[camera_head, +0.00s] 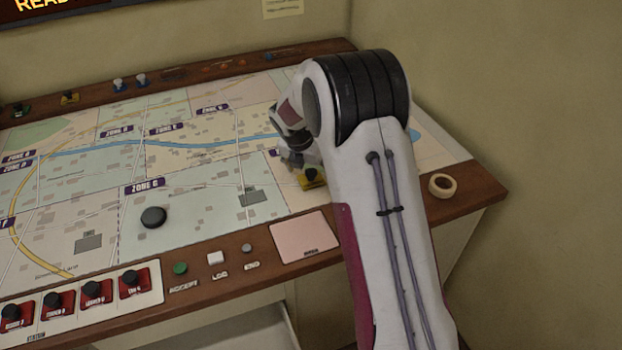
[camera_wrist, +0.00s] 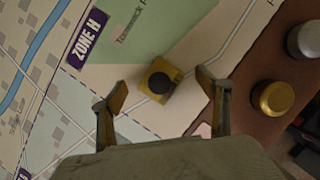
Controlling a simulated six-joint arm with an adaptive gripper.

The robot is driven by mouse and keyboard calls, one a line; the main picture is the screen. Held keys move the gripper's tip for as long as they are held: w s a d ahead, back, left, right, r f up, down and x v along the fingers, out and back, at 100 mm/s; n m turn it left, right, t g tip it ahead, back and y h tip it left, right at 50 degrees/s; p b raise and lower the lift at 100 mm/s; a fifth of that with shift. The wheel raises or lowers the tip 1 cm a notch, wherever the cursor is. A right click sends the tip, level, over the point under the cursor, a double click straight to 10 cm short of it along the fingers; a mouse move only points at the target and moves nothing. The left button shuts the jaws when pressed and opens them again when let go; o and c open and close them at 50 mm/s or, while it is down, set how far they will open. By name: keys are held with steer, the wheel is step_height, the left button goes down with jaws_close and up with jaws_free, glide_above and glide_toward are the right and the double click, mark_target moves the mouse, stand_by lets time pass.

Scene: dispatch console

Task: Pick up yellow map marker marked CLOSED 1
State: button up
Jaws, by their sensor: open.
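A yellow marker (camera_wrist: 161,82) with a round black knob stands on the map near the Zone H label in the wrist view. Its lettering cannot be read. In the head view the yellow marker (camera_head: 311,179) is partly hidden beside my arm. My gripper (camera_wrist: 164,87) is open, with one finger on each side of the marker and a gap to both. In the head view my gripper (camera_head: 297,160) is over the right part of the map, partly hidden by my arm. Another yellow marker (camera_head: 70,98) stands on the back ledge at left.
A round black knob (camera_head: 153,217) stands on the map. Several red markers (camera_head: 134,282) stand in the front rack. A pink pad (camera_head: 303,238) lies on the front wood edge. A tape roll (camera_head: 442,185) is on the right edge; a gold round object (camera_wrist: 273,98) shows in the wrist view.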

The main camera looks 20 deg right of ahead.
steer(key=shift+w+d+f, duration=0.1)
steer(key=shift+d+f, duration=0.05)
steer(key=shift+f, duration=0.3)
steer(key=c, duration=1.5)
